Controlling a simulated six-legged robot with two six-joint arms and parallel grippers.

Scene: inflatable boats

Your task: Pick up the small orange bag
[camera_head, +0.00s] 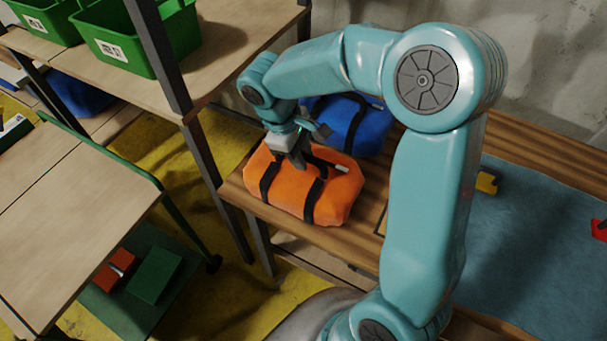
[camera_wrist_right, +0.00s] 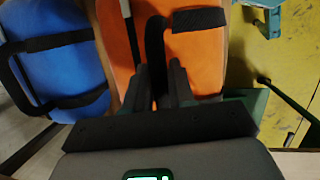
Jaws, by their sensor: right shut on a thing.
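The small orange bag (camera_head: 285,190) has black straps and lies on the wooden bench at its left end. It fills the upper middle of the right wrist view (camera_wrist_right: 200,62). My right gripper (camera_head: 300,160) comes down from above onto the top of the bag. In the right wrist view its fingers (camera_wrist_right: 160,85) are shut on the black strap or handle of the orange bag. The bag appears to rest on the bench. My left gripper does not show in either view.
A blue bag (camera_head: 352,122) lies right behind the orange one, also in the right wrist view (camera_wrist_right: 55,60). A shelf with green bins (camera_head: 135,40) stands at upper left. A table (camera_head: 75,205) is at left. A blue mat (camera_head: 535,235) covers the bench's right part.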

